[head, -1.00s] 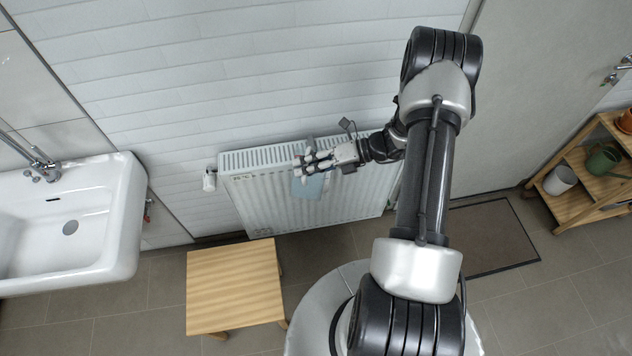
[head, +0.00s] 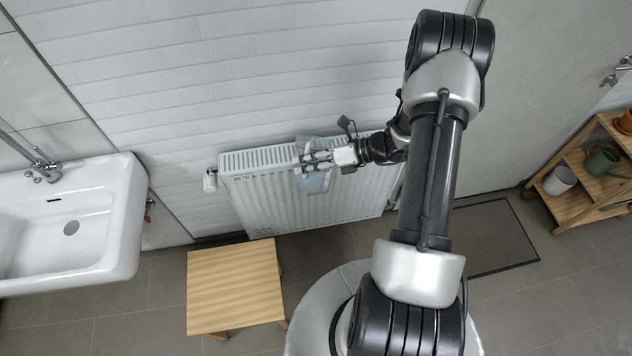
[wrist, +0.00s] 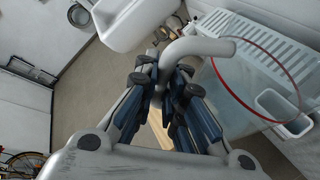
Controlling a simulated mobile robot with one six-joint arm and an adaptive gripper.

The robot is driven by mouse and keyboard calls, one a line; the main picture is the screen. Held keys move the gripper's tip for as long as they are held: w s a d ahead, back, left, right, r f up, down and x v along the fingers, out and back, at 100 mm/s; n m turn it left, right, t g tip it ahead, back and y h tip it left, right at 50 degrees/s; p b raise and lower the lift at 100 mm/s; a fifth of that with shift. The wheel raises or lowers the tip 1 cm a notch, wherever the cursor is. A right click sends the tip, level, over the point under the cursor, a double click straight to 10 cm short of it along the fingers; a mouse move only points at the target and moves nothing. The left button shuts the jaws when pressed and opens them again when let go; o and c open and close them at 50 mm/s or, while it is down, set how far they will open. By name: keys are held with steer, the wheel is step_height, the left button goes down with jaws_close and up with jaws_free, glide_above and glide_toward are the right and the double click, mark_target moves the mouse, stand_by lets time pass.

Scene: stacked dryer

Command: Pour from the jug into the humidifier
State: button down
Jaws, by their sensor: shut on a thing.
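My gripper (head: 312,160) is shut on the jug's thick pale handle (wrist: 195,46), in front of the radiator in the head view. The jug (head: 313,183) is clear and bluish, partly hidden behind my fingers. In the wrist view the jug (wrist: 222,92) lies to the right of my fingers, with a thin red ring at its mouth. A white-edged, box-like opening (wrist: 284,107) shows at the far side of that ring. I cannot tell whether it is the jug's spout or the humidifier. I cannot make out the humidifier in the head view, nor any flowing water.
The white radiator (head: 355,200) stands against the brick wall. A wooden stool (head: 235,287) is in front of it at the left. A white sink (head: 108,255) is at far left. A wooden shelf (head: 572,207) with pots and a green can is at right.

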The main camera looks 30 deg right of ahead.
steer(key=shift+w+r+n+t+h+b, duration=0.1)
steer(key=shift+r+n+t+h+b, duration=0.5)
steer(key=shift+n+b, duration=0.3)
steer(key=shift+r+n+t+h+b, duration=0.3)
steer(key=shift+r+n+t+b, duration=0.15)
steer(key=shift+n+b, duration=0.35)
steer(key=n+b, duration=0.1)
steer(key=b, duration=0.1)
steer(key=shift+r+t+b, duration=0.2)
steer(key=shift+t+b, duration=0.05)
steer(key=shift+b, duration=0.15)
steer(key=shift+r+n+t+h+b, duration=0.4)
steer(key=shift+r+n+h+b, duration=0.1)
steer(key=shift+b, duration=0.75)
steer(key=shift+r+n+t, duration=0.3)
steer(key=shift+r, duration=0.15)
